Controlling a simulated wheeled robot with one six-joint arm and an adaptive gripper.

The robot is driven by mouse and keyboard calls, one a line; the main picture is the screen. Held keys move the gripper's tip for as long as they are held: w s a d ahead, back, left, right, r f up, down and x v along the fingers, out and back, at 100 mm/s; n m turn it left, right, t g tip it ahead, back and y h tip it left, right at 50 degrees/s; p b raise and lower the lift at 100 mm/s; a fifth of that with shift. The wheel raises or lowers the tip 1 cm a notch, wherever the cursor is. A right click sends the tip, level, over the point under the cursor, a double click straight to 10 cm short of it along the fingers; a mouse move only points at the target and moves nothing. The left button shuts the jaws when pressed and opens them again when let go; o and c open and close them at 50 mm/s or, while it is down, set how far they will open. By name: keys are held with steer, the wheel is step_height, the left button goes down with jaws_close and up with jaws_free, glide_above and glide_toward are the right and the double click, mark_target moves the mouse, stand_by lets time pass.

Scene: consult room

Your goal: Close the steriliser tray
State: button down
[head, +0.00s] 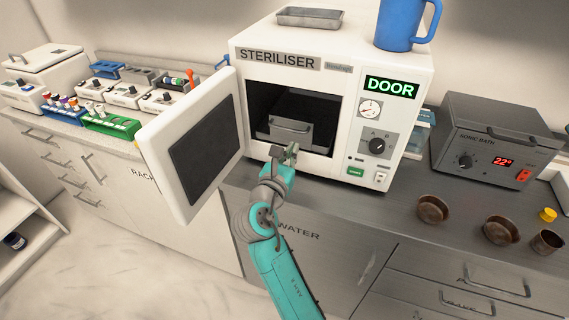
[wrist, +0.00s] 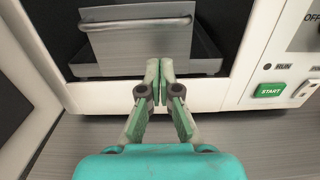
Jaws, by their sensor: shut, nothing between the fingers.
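The steriliser (head: 330,70) is a white box with its door (head: 195,145) swung open to the left. Inside its dark chamber sits a grey metal tray (head: 302,133) with a bar handle on its front. In the wrist view the tray front (wrist: 140,47) and its handle (wrist: 137,21) show just beyond my fingertips. My gripper (head: 286,153) is at the front of the opening, below the handle. In the wrist view the fingertips (wrist: 154,70) are together and hold nothing. Whether they touch the tray front I cannot tell. The rear of the tray is hidden.
A blue jug (head: 400,25) and a shallow metal tray (head: 310,17) stand on top of the steriliser. A sonic bath (head: 495,140) and several small metal dishes are on the counter at right. Racks and small devices fill the left counter behind the open door.

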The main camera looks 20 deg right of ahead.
mark_target(298, 138)
steer(key=shift+x, duration=1.3)
steer(key=x, duration=0.4)
steer(key=shift+w+d, duration=0.25)
steer(key=shift+w, duration=0.1)
steer(key=shift+r, duration=0.1)
